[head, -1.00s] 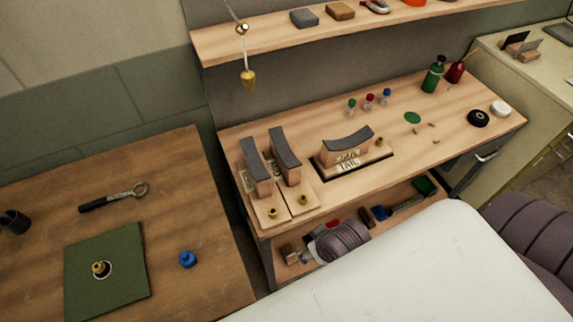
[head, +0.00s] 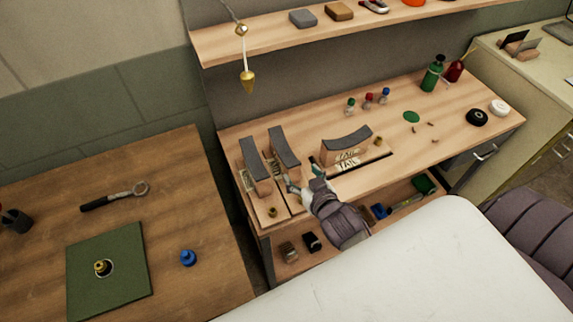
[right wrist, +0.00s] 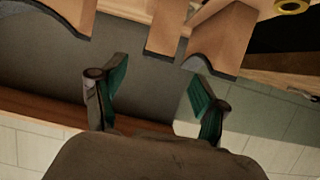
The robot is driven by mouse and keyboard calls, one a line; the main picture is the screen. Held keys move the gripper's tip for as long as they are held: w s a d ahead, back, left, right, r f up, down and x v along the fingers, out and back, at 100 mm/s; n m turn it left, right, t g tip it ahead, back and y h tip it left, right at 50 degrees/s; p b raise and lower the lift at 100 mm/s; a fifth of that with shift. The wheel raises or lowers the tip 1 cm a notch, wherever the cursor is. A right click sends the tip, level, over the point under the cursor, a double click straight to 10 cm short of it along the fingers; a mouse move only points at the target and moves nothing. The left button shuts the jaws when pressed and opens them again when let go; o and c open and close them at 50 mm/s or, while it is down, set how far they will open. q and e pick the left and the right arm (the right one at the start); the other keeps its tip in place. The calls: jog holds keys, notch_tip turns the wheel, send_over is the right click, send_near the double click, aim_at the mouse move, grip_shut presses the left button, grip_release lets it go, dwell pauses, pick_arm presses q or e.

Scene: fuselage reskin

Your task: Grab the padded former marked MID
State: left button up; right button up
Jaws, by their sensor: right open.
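Three padded formers with dark curved pads on wooden blocks stand on the workbench. One is at the left (head: 255,165), one beside it (head: 284,152), and one at the right (head: 346,146) has a tag reading TAIL. The tags of the left two are too small or covered to read, so I cannot tell which is MID. My right gripper (head: 303,176) is open and empty at the bench's front, close to the second former. In the right wrist view, its spread fingers (right wrist: 158,92) point toward wooden blocks with dark curved edges (right wrist: 218,38). My left gripper is out of view.
The workbench (head: 460,110) holds small capped bottles (head: 369,101), a green bottle (head: 432,75) and black tape (head: 477,117). A shelf (head: 260,38) hangs above, with a brass plumb bob (head: 247,80) below it. A white surface (head: 420,270) fills the foreground.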

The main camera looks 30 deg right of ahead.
aim_at(288, 157)
jog(key=x, duration=0.6)
jog(key=shift+f+p+x, duration=0.15)
jog(key=shift+p+x, duration=0.3)
jog(key=shift+x, duration=0.9)
jog(key=shift+f+p+x, duration=0.1)
jog(key=shift+p+x, duration=0.3)
jog(key=shift+x, duration=1)
jog(key=shift+s+d, duration=0.1)
jog(key=shift+s, duration=0.1)
jog(key=shift+c, duration=0.7)
grip_shut()
jog(key=shift+w+r, duration=0.1)
